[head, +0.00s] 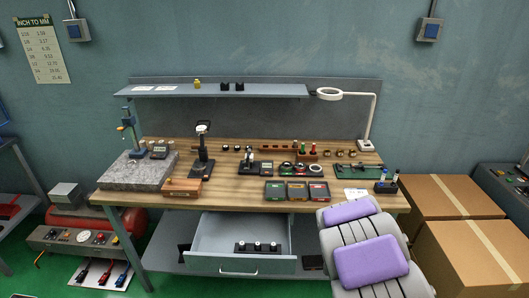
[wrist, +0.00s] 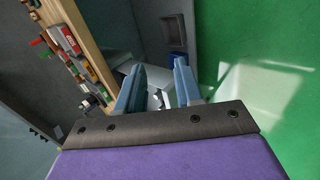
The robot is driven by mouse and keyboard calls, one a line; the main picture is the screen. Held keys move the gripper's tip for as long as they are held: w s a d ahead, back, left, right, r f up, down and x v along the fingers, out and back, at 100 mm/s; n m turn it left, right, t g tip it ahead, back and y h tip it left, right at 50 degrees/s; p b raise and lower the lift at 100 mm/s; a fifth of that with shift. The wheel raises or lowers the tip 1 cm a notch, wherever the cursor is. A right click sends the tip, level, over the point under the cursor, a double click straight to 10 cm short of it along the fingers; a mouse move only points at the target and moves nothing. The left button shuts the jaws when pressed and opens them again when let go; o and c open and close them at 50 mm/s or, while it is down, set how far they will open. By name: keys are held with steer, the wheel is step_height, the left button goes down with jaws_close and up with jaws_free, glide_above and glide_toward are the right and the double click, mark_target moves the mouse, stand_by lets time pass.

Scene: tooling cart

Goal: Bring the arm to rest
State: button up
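My arm (head: 370,258), with grey links and purple pads, rises at the lower right of the head view, in front of the bench's right end. My gripper's fingers are hidden there. In the wrist view my gripper (wrist: 159,68) shows two blue fingers standing apart. I see nothing held between them; small pale shapes show in the gap, farther off. The wooden workbench (head: 230,184) runs down the left of the wrist view, so the wrist is rolled sideways. The gripper appears apart from the bench.
The bench drawer (head: 241,264) is pulled out, with a dark block holding several pieces inside. Cardboard boxes (head: 470,255) stand at the right, close to my arm. Green floor (wrist: 265,80) is clear beside the gripper.

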steer(key=s+d+r+m+g+h, duration=0.35)
steer(key=s+r+m, duration=0.65)
steer(key=s+r, duration=0.4)
steer(key=s+a+r+m+g+y, duration=0.1)
steer(key=s+a+r+m+g, duration=0.1)
steer(key=s, duration=0.6)
steer(key=s+a+r+m+g+y, duration=0.1)
steer(key=s+a+r+m+g, duration=0.1)
steer(key=s+a+r, duration=0.3)
steer(key=s+a+r+m+g+y, duration=0.1)
steer(key=s+a, duration=0.4)
steer(key=s, duration=0.6)
step_height(320, 180, up, 3)
steer(key=shift+s+a+f+m+g+y, duration=0.15)
steer(key=shift+s+m+g+y, duration=0.15)
steer(key=shift+m+g, duration=0.7)
steer(key=shift+w+f+t, duration=0.1)
steer(key=shift+w+t, duration=0.05)
steer(key=shift+t, duration=0.1)
